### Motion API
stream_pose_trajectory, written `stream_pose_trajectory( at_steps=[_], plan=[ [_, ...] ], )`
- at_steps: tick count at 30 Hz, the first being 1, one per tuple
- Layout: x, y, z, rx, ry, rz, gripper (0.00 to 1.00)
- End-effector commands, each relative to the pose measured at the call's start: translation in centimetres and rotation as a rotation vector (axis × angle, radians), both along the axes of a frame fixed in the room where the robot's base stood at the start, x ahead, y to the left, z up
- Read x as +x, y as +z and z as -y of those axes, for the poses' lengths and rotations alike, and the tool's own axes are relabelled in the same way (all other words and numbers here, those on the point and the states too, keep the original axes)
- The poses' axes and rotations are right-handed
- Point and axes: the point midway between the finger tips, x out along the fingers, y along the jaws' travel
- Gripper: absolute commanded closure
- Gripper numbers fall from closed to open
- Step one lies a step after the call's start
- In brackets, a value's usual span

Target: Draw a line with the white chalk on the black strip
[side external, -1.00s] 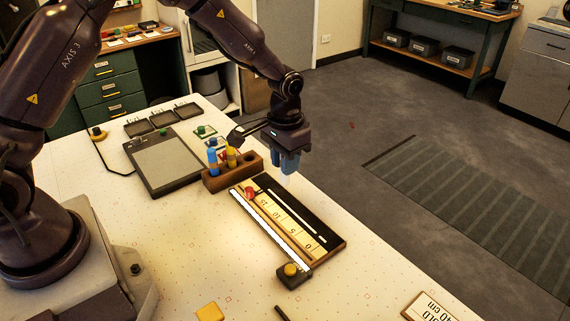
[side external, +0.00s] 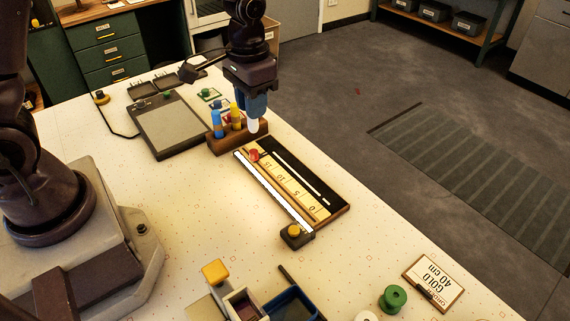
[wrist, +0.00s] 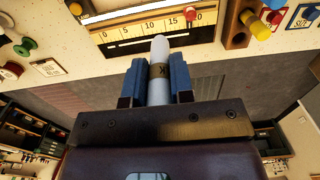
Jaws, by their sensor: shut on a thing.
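The black strip (side external: 312,184) lies on the table beside a cream number scale (side external: 290,186), in a wooden frame. A thin white line runs along the strip; it also shows in the wrist view (wrist: 128,45). My gripper (side external: 254,106) is shut on the white chalk (side external: 253,126), which points down at the strip's far end, beside the marker rack. In the wrist view the chalk (wrist: 160,48) sits between the blue fingers, its tip overlapping the strip near the scale's high numbers. I cannot tell whether the tip touches anything.
A wooden rack (side external: 222,146) with blue and yellow markers stands close to my gripper. A red knob (side external: 254,155) sits on the scale's far end, and a block with a yellow button (side external: 294,232) at its near end. A sign (side external: 433,282) and green spool (side external: 393,298) lie at front right.

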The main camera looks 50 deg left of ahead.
Motion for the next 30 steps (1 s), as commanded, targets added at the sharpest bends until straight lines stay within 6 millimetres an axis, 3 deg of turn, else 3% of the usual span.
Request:
stream_pose_trajectory(
  at_steps=[12,16,20,27,30],
  plan=[
    [0.0,-0.1,0.0,0.000,0.000,-0.001,1.00],
    [-0.2,-0.7,1.0,0.000,-0.027,-0.004,1.00],
    [0.9,-2.8,4.0,-0.001,-0.103,-0.005,1.00],
    [5.3,-6.5,11.0,0.000,-0.119,-0.002,1.00],
    [6.8,-6.9,12.4,-0.001,-0.080,0.001,1.00]
  ],
)
